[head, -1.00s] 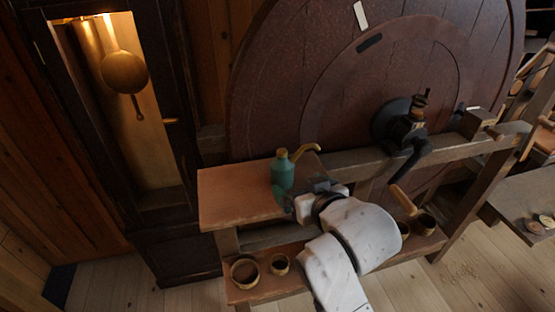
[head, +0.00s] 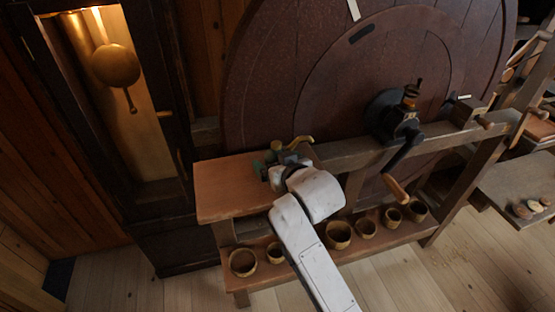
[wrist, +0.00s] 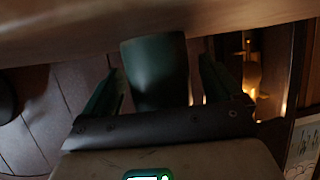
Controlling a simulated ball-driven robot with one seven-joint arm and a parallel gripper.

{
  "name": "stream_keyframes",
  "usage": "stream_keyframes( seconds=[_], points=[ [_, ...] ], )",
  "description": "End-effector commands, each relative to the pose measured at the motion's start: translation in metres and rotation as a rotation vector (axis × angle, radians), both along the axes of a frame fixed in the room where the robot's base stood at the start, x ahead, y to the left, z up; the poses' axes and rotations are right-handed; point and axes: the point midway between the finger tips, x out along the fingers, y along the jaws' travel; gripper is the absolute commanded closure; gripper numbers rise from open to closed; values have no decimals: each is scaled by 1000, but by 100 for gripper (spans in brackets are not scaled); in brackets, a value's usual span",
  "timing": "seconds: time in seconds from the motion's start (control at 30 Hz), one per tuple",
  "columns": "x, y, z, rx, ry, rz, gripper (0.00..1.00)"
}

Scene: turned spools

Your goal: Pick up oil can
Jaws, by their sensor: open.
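The oil can is a dark green can with a brass cap and a curved brass spout (head: 301,141). It stands on the wooden bench top by the big wheel, and my gripper and wrist hide most of its body in the head view. In the wrist view, the green body (wrist: 157,72) shows between the two fingers, with the bench surface along the top of the picture. My gripper (wrist: 159,88) is open, with one finger on each side of the can. Gaps show beside the body, more clearly on the right. In the head view my gripper (head: 270,163) is at the can.
The bench top (head: 228,190) is clear to the left of the can. Several small wooden cups, such as one at the left (head: 242,262), stand on the lower shelf. A black crank with a wooden handle (head: 396,187) projects at the right. A tall clock case (head: 150,215) stands at the left.

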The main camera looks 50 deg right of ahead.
Motion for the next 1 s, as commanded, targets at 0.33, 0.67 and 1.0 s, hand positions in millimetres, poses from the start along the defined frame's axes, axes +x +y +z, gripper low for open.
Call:
stream_keyframes(
  seconds=[0.33, 0.67, 1.0],
  points=[
    [0, 0, 0, 0, 0, 0, 21],
    [0, 0, 0, 0, 0, 0, 52],
    [0, 0, 1, -1, -2, 0, 63]
  ],
)
